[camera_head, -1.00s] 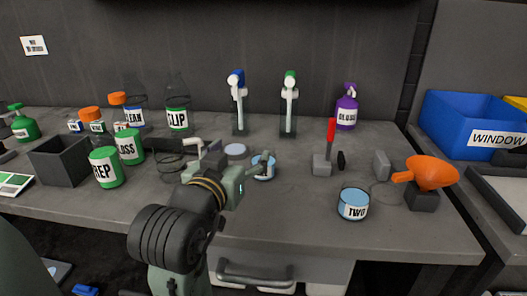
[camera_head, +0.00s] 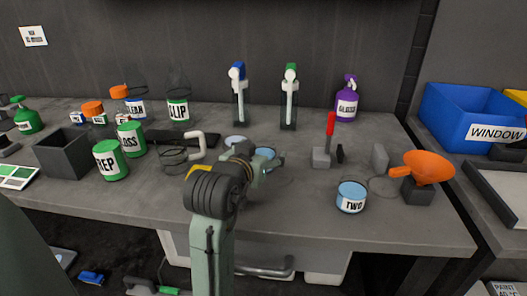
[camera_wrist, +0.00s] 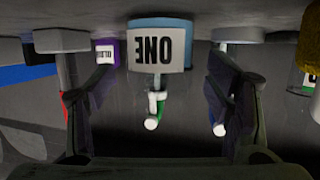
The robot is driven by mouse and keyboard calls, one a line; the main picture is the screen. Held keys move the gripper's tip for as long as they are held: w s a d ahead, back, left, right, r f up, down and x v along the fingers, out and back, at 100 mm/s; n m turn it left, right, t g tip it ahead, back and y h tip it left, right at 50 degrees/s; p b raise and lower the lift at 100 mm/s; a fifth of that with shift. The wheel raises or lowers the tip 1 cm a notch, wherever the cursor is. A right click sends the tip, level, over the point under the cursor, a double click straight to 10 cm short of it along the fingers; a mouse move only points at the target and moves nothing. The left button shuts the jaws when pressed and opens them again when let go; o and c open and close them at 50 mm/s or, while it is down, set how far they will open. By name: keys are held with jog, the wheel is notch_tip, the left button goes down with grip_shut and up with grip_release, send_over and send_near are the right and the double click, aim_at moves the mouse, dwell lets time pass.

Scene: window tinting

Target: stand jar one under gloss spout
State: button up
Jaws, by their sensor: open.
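Jar one, a light-blue jar labelled ONE (camera_wrist: 160,58), shows upside down in the wrist view, between the two fingers of my gripper (camera_wrist: 158,82). In the head view jar one (camera_head: 265,153) is mostly hidden behind my gripper (camera_head: 264,168). My gripper is open, with a finger on each side of the jar; I cannot tell whether either touches it. Two tap-like spouts stand at the back, one blue-topped (camera_head: 239,95) and one green-topped (camera_head: 290,95). I see no readable label on either, so I cannot tell which is gloss.
Jar TWO (camera_head: 351,197) stands right of my gripper, near an orange funnel (camera_head: 428,168). A red-handled tool (camera_head: 329,140) stands behind it. Green jars (camera_head: 110,160) and a dark box (camera_head: 65,155) are at left. A purple bottle (camera_head: 346,99) stands at the back. The bench before the spouts looks clear.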

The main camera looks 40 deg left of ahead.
jog(key=shift+w+f, duration=0.1)
jog(key=shift+w, duration=0.1)
jog(key=shift+c, duration=0.4)
jog(key=c, duration=1.3)
